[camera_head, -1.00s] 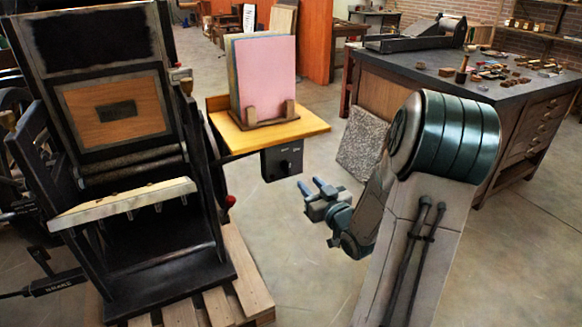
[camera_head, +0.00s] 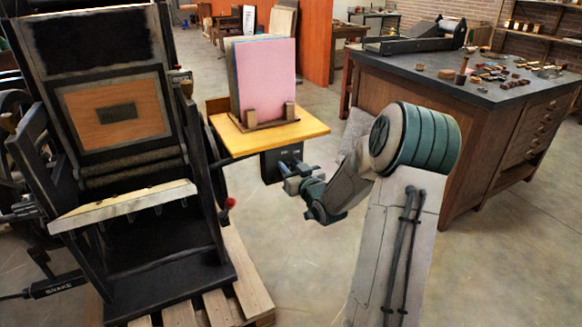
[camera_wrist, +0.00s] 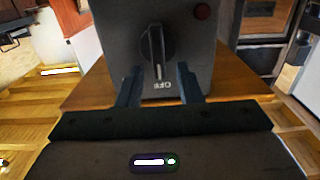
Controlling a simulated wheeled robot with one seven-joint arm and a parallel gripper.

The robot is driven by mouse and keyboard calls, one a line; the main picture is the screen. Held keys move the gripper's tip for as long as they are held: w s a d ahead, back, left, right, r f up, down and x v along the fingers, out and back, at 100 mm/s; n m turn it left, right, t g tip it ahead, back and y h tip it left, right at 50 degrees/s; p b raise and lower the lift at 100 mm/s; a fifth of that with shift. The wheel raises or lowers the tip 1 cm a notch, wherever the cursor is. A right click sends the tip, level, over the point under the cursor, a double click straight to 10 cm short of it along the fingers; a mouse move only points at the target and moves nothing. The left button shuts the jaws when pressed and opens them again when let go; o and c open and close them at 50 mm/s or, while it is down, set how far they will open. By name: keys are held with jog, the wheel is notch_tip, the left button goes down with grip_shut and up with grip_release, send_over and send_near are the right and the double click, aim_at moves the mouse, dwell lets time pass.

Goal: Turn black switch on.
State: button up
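The black switch (camera_wrist: 157,46) is a round rotary knob on a dark box (camera_wrist: 188,70). In the wrist view my gripper (camera_wrist: 157,85) is open, with one finger to each side below the knob.
The wooden shelf (camera_head: 312,128) above holds upright coloured sheets (camera_head: 265,75). The large black press (camera_head: 160,260) with a red-tipped lever stands left. A workbench (camera_head: 470,140) stands right. Open floor lies between.

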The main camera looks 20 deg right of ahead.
grip_shut()
